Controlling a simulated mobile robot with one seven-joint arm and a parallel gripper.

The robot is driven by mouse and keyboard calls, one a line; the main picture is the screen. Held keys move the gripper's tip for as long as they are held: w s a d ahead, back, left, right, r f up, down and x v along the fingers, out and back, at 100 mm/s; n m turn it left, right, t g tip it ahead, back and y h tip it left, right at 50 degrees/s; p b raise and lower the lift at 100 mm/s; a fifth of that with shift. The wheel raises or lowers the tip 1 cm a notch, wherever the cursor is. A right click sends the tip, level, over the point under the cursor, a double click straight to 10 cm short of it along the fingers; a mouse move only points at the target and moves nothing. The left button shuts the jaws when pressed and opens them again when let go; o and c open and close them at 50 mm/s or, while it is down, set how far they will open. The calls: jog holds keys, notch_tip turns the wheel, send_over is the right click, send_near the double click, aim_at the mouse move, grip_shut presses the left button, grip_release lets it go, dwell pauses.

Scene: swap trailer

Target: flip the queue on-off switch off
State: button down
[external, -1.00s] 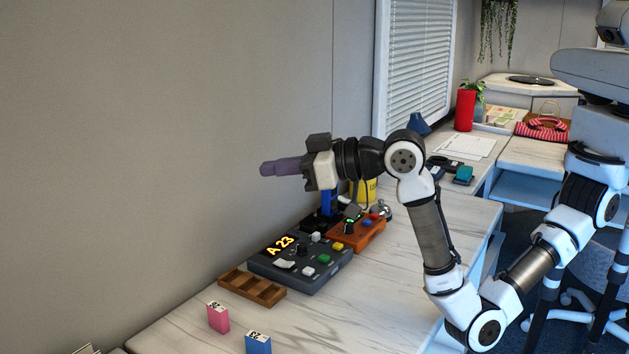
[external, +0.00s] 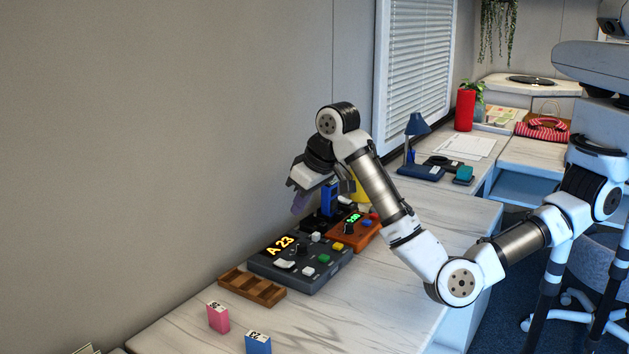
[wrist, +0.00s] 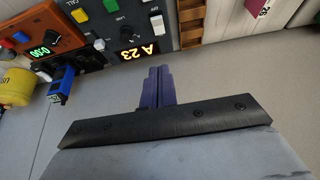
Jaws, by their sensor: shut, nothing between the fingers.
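The dark queue console (external: 308,272) with a glowing "A 23" display lies on the white desk. A white rocker (external: 284,264) is on its left part, and it also shows near the top of the wrist view (wrist: 157,27). In the wrist view the shut fingertips (wrist: 157,70) point toward the console's display edge.
An orange console (external: 355,232) with a green display stands just right of the queue console. A blue device (external: 329,199) and a yellow container (wrist: 19,92) stand close by. A wooden tray (external: 252,288), a pink block (external: 218,318) and a blue block (external: 258,342) lie to the left.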

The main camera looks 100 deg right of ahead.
send_over(291, 262)
jog(key=f, duration=0.8)
jog(key=shift+w+d+f, duration=0.15)
jog(key=shift+w, duration=0.25)
jog(key=f, duration=0.3)
jog(key=shift+s+a+f+p, duration=0.2)
jog(key=shift+s+a+p, duration=0.05)
jog(key=shift+p, duration=0.1)
jog(key=shift+s+a+f, duration=0.1)
jog(key=shift+s+f, duration=0.05)
jog(key=shift+f, duration=0.3)
jog(key=shift+s+f+t+h+b, duration=0.1)
jog(key=shift+f+t+h+b, duration=0.2)
jog(key=shift+f+b, duration=0.35)
jog(key=shift+s+a+t+h+b, duration=0.15)
jog(key=shift+s+t+h+b, duration=0.15)
jog(key=shift+b, duration=0.5)
jog(key=shift+s+a, duration=0.15)
jog(key=shift+r, duration=0.25)
jog(key=shift+w, duration=0.2)
